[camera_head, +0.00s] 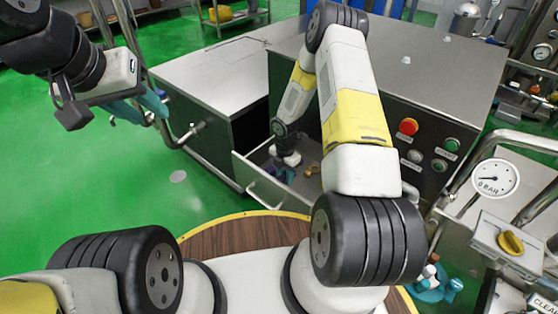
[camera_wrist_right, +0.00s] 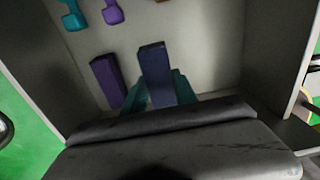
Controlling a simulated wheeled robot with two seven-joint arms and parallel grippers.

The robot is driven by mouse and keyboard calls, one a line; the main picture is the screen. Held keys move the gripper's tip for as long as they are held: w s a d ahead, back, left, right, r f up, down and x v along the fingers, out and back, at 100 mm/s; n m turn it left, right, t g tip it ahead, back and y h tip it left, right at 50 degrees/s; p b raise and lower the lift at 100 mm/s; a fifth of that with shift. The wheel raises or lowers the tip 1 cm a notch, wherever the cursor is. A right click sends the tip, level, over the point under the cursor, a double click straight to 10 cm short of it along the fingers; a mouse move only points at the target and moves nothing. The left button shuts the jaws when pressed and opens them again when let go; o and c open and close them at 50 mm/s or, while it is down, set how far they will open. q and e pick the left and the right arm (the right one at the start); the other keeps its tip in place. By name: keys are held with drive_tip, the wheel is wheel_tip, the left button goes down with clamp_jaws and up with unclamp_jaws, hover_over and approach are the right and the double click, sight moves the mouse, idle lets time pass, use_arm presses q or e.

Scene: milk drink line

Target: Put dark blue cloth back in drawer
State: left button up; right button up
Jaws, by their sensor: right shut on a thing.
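The dark blue cloth (camera_wrist_right: 157,72) is a folded, block-like piece in the right wrist view. My right gripper (camera_wrist_right: 160,98) is shut on it, with teal fingers on either side of its near end. The cloth is inside or just above the open drawer (camera_head: 262,178); whether it touches the floor of the drawer (camera_wrist_right: 205,60) cannot be told. In the head view my right arm reaches down into the drawer, and the wrist partly hides the fingers and cloth. My left gripper (camera_head: 140,106) is empty and open, raised at the upper left, away from the drawer.
A purple folded cloth (camera_wrist_right: 108,82) lies just left of the dark blue one. A teal item (camera_wrist_right: 73,15) and a purple item (camera_wrist_right: 112,12) lie deeper in the drawer. The steel cabinet (camera_head: 210,75) and a button panel with a red button (camera_head: 408,126) stand close by.

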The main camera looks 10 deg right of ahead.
drive_tip(key=shift+f, duration=2.35)
drive_tip(key=shift+f, duration=0.1)
drive_tip(key=o, duration=1.2)
